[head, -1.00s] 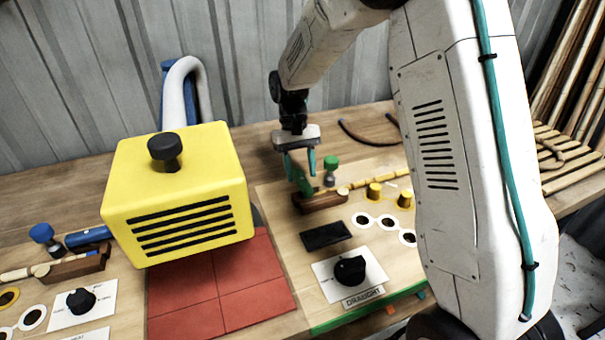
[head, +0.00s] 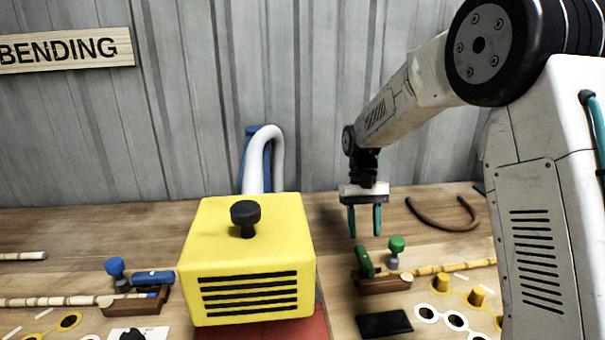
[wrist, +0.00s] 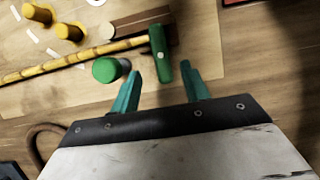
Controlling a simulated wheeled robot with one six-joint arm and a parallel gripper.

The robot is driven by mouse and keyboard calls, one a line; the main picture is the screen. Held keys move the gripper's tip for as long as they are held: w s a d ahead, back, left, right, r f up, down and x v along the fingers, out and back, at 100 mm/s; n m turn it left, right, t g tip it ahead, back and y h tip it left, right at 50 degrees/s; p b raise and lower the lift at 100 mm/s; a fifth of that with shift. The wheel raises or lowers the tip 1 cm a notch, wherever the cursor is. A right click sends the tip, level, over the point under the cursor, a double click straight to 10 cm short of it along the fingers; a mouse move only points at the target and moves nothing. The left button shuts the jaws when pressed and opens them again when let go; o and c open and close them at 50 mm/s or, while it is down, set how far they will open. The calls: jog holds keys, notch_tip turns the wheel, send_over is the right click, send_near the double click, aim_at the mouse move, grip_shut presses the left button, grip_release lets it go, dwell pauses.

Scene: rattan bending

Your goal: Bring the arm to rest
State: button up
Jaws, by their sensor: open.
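My gripper (head: 364,221) hangs fingers-down above the back part of the bench, behind the green clamp. Its two teal fingers are apart with nothing between them. In the wrist view my gripper (wrist: 160,90) is also open, with the green clamp handle (wrist: 160,53) and green knob (wrist: 106,69) beyond the fingertips. In the head view the green handle (head: 365,262) and green knob (head: 396,243) stand by a brown wooden block (head: 384,284). A bamboo-like rattan rod (head: 455,267) runs right from that block.
A yellow slotted box (head: 248,270) with a black knob stands left of my gripper on red tiles. A white hose (head: 254,165) rises behind it. A blue clamp (head: 153,278) is at left. A bent brown piece (head: 442,226) lies at the back right. Yellow pegs (head: 477,295) stand at front right.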

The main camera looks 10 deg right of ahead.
jog(key=s+d+r+t, duration=0.1)
jog(key=s+r, duration=0.3)
jog(key=s, duration=0.7)
jog(key=s+d+r+t, duration=0.1)
jog(key=s+r+t, duration=0.2)
jog(key=s, duration=0.8)
jog(key=s+d+r+t, duration=0.1)
jog(key=s+r, duration=0.3)
jog(key=s, duration=0.7)
jog(key=shift+d+r+t, duration=0.15)
jog(key=shift+r+t, duration=0.2)
jog(key=shift+t, duration=0.15)
